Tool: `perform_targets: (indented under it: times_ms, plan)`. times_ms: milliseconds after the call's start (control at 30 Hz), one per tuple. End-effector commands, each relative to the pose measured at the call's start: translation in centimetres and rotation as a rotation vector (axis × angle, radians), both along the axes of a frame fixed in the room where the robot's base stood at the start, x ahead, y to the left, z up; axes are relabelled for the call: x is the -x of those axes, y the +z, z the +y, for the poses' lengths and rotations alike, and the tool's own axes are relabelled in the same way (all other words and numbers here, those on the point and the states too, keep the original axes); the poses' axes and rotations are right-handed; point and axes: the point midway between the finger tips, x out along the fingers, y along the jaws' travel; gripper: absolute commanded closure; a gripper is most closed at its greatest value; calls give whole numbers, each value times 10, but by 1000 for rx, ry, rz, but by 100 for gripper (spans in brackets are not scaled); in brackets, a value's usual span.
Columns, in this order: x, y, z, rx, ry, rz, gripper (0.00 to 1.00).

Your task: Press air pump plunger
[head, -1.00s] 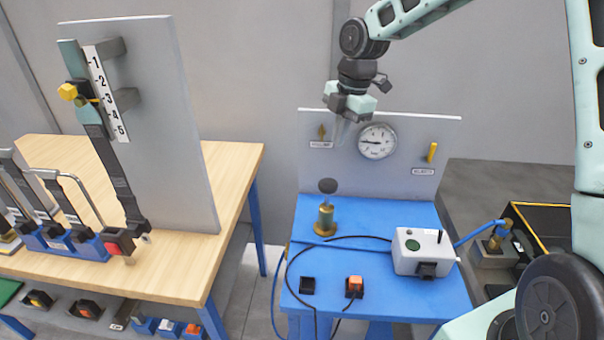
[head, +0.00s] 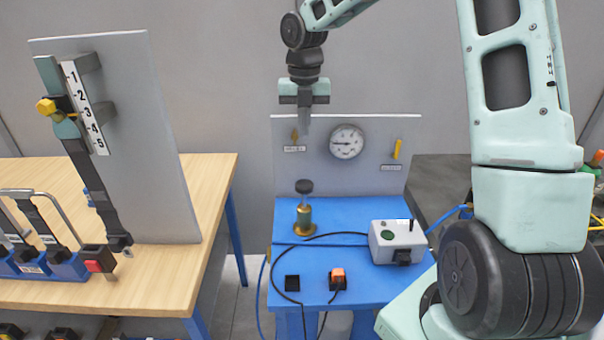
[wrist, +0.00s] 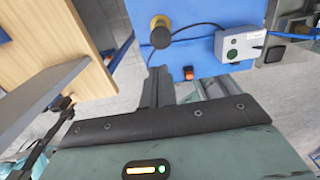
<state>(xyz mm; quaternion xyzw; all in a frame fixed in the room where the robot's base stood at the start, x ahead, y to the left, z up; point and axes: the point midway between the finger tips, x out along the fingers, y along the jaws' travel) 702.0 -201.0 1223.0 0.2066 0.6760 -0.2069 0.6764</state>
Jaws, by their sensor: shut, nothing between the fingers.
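The air pump (head: 304,215) stands upright on the blue table, a brass body with a dark round plunger knob (head: 304,186) on top. The plunger is raised, with a thin rod showing below the knob. In the wrist view the knob (wrist: 159,38) shows from above and hides most of the body. My gripper (head: 304,126) points down with its fingers together and empty. It hangs well above the pump, in line with it in the head view, with clear space between. In the wrist view the closed fingers (wrist: 172,85) show below the pump.
Behind the pump stands a grey panel with a round gauge (head: 347,142) and a yellow lever (head: 397,149). A white box (head: 398,241) with a green button, an orange switch (head: 338,276) and black cables share the blue table (head: 285,262). A wooden bench (head: 150,280) is at left.

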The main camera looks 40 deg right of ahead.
Motion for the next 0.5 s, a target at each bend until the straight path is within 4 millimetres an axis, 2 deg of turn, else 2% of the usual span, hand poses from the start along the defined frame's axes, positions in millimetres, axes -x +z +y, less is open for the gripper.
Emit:
perform_targets:
  times_ms: [167, 500]
  plan:
    - [1, -15, 1, -2, 1, 5, 100]
    - [1, -82, 1, -3, 1, 6, 100]
